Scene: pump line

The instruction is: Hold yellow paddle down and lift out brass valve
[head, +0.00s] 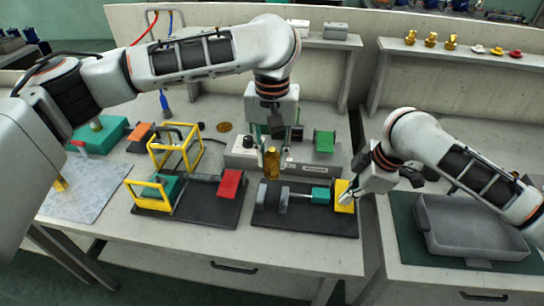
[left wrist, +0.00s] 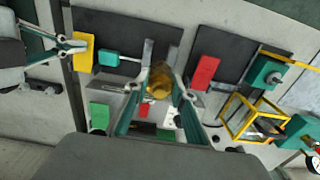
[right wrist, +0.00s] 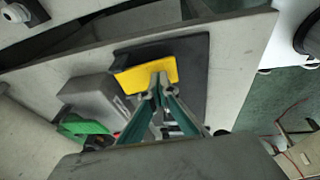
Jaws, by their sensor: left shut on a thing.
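The brass valve (head: 271,163) is upright between the fingers of my left gripper (head: 272,150). It also shows in the left wrist view (left wrist: 160,82). My left gripper is shut on it, at the back edge of the black fixture (head: 325,222); I cannot tell if its lower end touches anything. The yellow paddle (head: 343,196) is at the right end of this fixture. My right gripper (right wrist: 161,78) has its fingertips together against the yellow paddle's face (right wrist: 140,76). The fingers look shut, with nothing visible between them.
A second black fixture with a red paddle (head: 230,184) and yellow frame stands to the left. A grey box with a green part (head: 324,141) is behind. A grey tray (head: 430,245) lies at the right. The table's front edge is clear.

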